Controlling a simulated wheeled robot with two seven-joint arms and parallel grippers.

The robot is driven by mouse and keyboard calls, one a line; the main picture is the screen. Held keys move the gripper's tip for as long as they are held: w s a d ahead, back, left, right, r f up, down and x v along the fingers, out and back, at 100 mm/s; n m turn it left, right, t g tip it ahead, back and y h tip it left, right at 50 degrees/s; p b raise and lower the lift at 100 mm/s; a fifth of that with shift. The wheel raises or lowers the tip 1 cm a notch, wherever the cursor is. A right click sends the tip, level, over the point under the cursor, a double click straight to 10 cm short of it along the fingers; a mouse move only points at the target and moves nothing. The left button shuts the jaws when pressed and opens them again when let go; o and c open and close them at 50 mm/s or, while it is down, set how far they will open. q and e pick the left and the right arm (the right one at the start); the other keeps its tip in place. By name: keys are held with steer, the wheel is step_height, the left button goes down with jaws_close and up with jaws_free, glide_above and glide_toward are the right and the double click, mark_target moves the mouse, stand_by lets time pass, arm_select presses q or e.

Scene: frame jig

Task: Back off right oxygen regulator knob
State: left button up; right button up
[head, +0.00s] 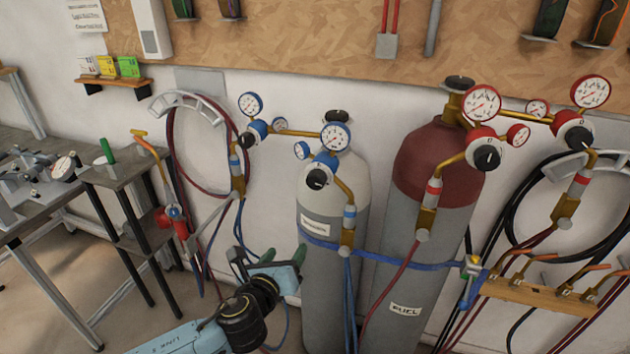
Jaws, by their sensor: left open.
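The right oxygen regulator is the blue one on the pale-topped grey cylinder (314,242). Its round black knob (317,179) faces me, below a blue-rimmed gauge (336,136). The left oxygen regulator has a similar black knob (247,139), further left. My left gripper (268,258) is open and empty, with green on its fingertips. In the picture it is below and to the left of the right oxygen knob, apart from it, near the cylinder's left side. My right gripper is not in view.
A maroon-topped fuel cylinder (438,165) with red regulators stands to the right. A blue strap (385,260) crosses both cylinders. Hoses hang below the regulators. A torch rack (540,297) is at right, a dark side table (122,172) at left.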

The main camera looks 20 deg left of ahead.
mark_target(314, 184)
arm_select(q)
step_height(314, 184, up, 12)
steer(key=s+d+m+t, duration=0.1)
steer(key=d+m+t, duration=0.2)
steer(key=m, duration=0.1)
steer(key=shift+h, duration=0.4)
steer(key=w, duration=1.3)
steer(key=shift+d+f, duration=0.1)
steer(key=shift+f, duration=0.05)
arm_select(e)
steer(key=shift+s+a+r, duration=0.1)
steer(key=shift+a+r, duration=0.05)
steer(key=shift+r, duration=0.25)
arm_select(q)
steer(key=c, duration=1)
